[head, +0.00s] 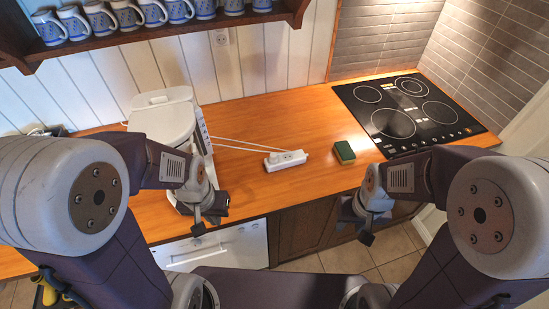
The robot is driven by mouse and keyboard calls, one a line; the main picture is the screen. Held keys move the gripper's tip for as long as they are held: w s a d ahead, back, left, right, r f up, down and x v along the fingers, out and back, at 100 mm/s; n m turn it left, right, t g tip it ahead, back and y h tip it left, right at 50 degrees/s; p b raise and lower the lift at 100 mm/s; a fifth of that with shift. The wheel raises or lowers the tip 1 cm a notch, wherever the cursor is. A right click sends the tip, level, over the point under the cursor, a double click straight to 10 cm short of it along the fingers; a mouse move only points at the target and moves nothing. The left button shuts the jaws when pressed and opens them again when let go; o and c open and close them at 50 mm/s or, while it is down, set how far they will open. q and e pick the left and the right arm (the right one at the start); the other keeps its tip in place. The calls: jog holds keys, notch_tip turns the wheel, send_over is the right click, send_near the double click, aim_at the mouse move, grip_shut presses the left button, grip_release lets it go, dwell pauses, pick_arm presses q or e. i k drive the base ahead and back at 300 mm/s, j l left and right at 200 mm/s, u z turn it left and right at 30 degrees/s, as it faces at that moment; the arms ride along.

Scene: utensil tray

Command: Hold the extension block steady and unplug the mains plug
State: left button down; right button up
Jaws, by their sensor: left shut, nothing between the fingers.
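The white extension block (286,161) lies on the wooden counter near the middle of the head view, slightly angled. Two thin white cables run from the left to the block. A mains plug cannot be clearly told apart from the block at this size. My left gripper (205,222) is shut and empty, at the counter's front edge, left of and nearer than the block. My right gripper (361,224) is in front of the counter, right of and nearer than the block. Its jaw opening is unclear. Neither gripper touches the block.
A white appliance (163,122) stands at left. A shelf of mugs (128,14) hangs above. The counter (262,115) behind the block is clear.

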aim_at(273, 159)
jog(key=i+l+u, duration=0.45)
jog(key=l, duration=0.15)
jog(key=l+u, duration=0.25)
jog(key=i+l, duration=0.05)
